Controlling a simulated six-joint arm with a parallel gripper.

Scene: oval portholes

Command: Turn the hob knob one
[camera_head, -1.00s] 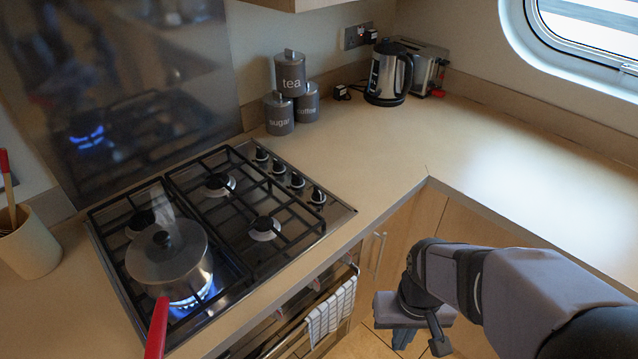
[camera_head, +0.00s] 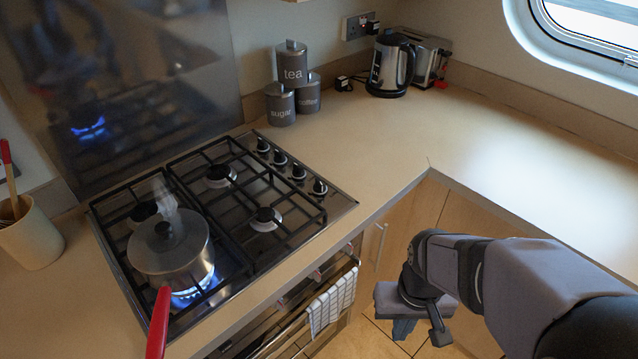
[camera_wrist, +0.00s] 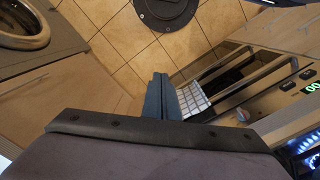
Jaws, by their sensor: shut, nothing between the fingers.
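The hob (camera_head: 345,205) is set in the counter at the left in the head view. Several black knobs run along its right side: the rearmost (camera_head: 263,145), two in the middle (camera_head: 280,158) (camera_head: 298,172), and the nearest (camera_head: 320,187). I cannot tell which is knob one. My gripper (camera_head: 403,328) hangs over the floor in front of the cupboards, right of the hob and below counter height, well apart from the knobs. In the wrist view its blue fingers (camera_wrist: 160,97) are together with nothing between them.
A lidded pan (camera_head: 170,250) steams on a lit burner, its red handle (camera_head: 159,320) over the front edge. A checked towel (camera_head: 332,302) hangs on the oven rail. Canisters (camera_head: 280,104) and a kettle (camera_head: 391,66) stand at the back. The right counter (camera_head: 510,170) is clear.

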